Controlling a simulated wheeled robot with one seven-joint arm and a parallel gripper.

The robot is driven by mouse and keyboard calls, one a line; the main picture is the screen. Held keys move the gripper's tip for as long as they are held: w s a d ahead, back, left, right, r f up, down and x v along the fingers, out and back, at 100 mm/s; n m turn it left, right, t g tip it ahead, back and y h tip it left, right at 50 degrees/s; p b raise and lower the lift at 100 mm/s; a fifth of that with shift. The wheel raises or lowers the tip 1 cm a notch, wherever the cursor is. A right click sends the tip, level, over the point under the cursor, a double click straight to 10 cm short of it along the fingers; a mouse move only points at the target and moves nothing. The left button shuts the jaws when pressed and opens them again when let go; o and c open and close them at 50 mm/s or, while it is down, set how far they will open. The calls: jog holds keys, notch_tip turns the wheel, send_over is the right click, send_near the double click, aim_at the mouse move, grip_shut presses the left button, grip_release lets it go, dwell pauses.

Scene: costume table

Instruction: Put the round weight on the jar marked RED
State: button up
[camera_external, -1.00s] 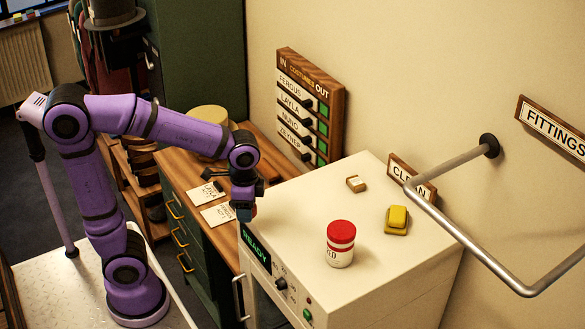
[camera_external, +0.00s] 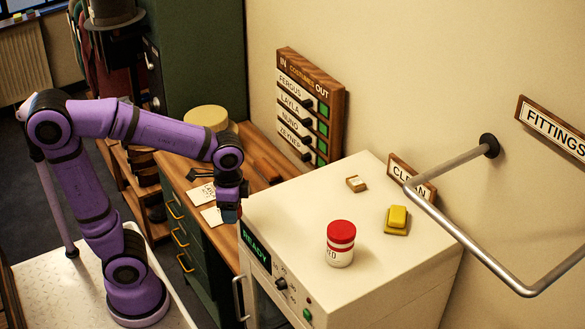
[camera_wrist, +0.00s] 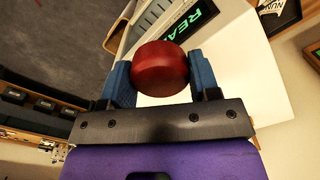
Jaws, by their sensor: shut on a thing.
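My gripper (camera_external: 229,209) is shut on a dark red round weight (camera_wrist: 160,69), which sits between the two blue fingers in the wrist view. In the external view the gripper hangs just left of the white cabinet's near left corner, and the weight is mostly hidden by the gripper. The jar (camera_external: 340,250) is white with a red lid and a label of which only the end, "ED", shows. It stands upright on the cabinet top, to the right of my gripper and apart from it.
The white cabinet (camera_external: 290,210) has a lit READY display at its front. On its top are a yellow block (camera_external: 397,219) and a small tan block (camera_external: 356,184). A metal rail (camera_external: 470,245) juts from the wall at right. Cards (camera_external: 203,196) lie on the wooden counter.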

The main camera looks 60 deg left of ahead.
jog(key=w+d+r+m, duration=0.1)
jog(key=w+d+r, duration=0.1)
jog(key=d+r, duration=0.45)
jog(key=w+d+r+m, duration=0.15)
jog(key=d+r, duration=0.25)
jog(key=d, duration=0.5)
send_over(342, 229)
jog(key=shift+s+a+f+n, duration=0.2)
jog(key=shift+s+f+n, duration=0.25)
jog(key=shift+f, duration=0.25)
jog(key=shift+w+d, duration=0.25)
jog(key=shift+w, duration=0.2)
jog(key=shift+f, duration=1.75)
jog(key=shift+f, duration=0.1)
jog(key=o, duration=1.1)
